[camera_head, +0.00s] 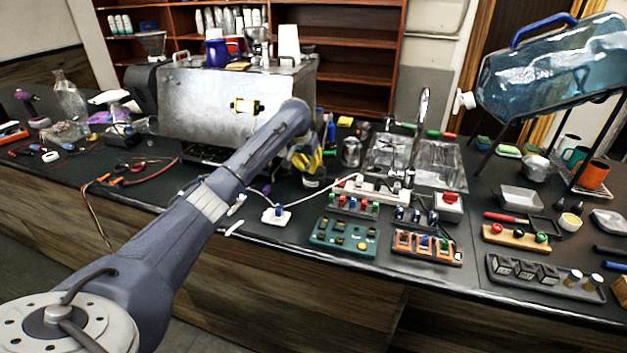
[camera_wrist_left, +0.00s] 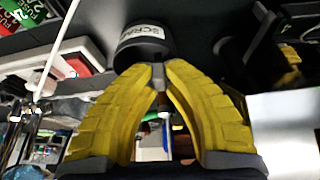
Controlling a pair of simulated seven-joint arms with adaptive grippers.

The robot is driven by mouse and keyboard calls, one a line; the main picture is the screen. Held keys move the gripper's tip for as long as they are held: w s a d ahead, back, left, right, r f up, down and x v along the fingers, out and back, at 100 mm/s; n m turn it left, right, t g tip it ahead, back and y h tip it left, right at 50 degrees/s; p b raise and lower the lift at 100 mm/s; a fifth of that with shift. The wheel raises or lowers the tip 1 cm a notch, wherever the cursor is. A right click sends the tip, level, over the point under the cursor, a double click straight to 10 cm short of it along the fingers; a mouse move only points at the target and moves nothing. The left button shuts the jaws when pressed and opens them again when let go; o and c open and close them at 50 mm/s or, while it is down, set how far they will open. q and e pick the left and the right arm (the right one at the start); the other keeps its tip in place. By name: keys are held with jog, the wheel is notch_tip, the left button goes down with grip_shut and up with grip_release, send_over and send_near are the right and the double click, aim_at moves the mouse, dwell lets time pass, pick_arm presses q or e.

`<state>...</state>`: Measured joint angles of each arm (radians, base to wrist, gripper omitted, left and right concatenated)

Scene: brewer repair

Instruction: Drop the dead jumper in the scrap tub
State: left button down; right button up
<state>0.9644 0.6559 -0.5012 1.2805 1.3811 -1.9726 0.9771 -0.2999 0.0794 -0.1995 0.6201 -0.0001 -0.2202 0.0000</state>
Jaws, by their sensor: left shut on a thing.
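My left gripper (camera_head: 310,170) has its yellow fingers pointing down, right over the scrap tub (camera_head: 314,183), a small dark tub with a pale label on the counter in front of the metal brewer. In the left wrist view the fingertips (camera_wrist_left: 158,75) come together in front of the tub (camera_wrist_left: 143,42), whose label reads SCRAP. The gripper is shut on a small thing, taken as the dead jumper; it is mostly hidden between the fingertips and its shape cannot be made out. I cannot tell how high the fingertips are above the rim. My right gripper is not in view.
The metal brewer (camera_head: 225,105) stands behind the arm. Right of the tub are a white power strip (camera_head: 372,190), a green board (camera_head: 345,235), an orange-block tray (camera_head: 427,247) and a sink (camera_head: 440,165). A white cable runs near the tub. Loose wires lie at left.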

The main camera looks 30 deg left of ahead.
pick_arm(q)
jog(key=c, duration=1.4)
grip_release()
jog(key=shift+r, duration=0.1)
jog(key=v, duration=1.1)
jog(key=shift+s+r, duration=0.2)
jog(key=shift+r, duration=0.15)
